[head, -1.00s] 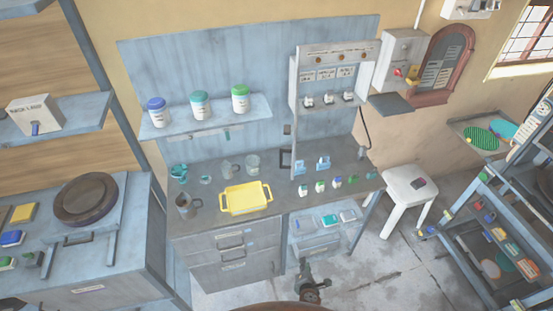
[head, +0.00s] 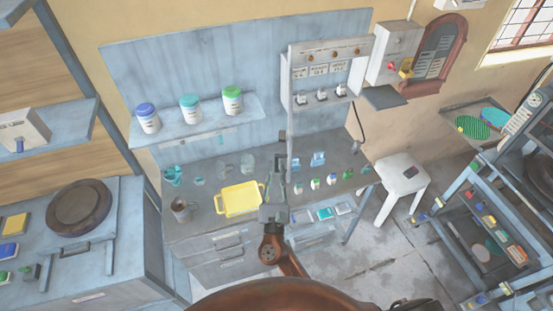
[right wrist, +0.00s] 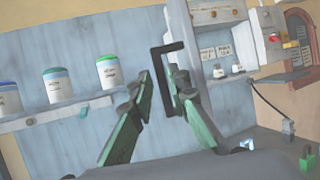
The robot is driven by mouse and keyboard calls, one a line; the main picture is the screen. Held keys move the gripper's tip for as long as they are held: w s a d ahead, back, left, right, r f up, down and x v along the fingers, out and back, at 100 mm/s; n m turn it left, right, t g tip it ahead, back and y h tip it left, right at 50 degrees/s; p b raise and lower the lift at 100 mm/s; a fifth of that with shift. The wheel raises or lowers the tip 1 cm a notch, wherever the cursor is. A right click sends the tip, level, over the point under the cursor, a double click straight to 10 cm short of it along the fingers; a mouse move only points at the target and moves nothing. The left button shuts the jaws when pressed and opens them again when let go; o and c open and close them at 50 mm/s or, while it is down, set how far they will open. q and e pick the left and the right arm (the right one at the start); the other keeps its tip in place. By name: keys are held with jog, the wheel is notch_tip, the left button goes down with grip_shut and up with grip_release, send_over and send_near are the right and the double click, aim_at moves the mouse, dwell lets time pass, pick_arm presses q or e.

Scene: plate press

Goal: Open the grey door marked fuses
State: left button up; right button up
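The grey cabinet (head: 331,72) stands at the back of the bench, with lamps, small labels and switches on its front. A narrow grey upright panel (head: 289,112) runs down its left side, seen nearly edge-on. I cannot read a fuses mark on it. A black C-shaped handle (right wrist: 157,60) juts left from this panel in the right wrist view. My right gripper (head: 281,172) is at the handle; in the right wrist view its open green-padded fingers (right wrist: 159,78) straddle the handle's upright bar, the right finger overlapping the loop. Contact is unclear. My left gripper is out of view.
A yellow tray (head: 240,199) lies on the bench left of my right gripper. Small bottles (head: 331,181) stand to its right. Lidded jars (head: 190,108) stand on a wall shelf. A white stool (head: 401,175) is right of the bench, with clear floor before it.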

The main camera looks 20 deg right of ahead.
jog(key=shift+p+x, duration=0.3)
jog(key=shift+x, duration=1.15)
jog(key=shift+c, duration=0.3)
jog(key=shift+d, duration=0.1)
grip_shut()
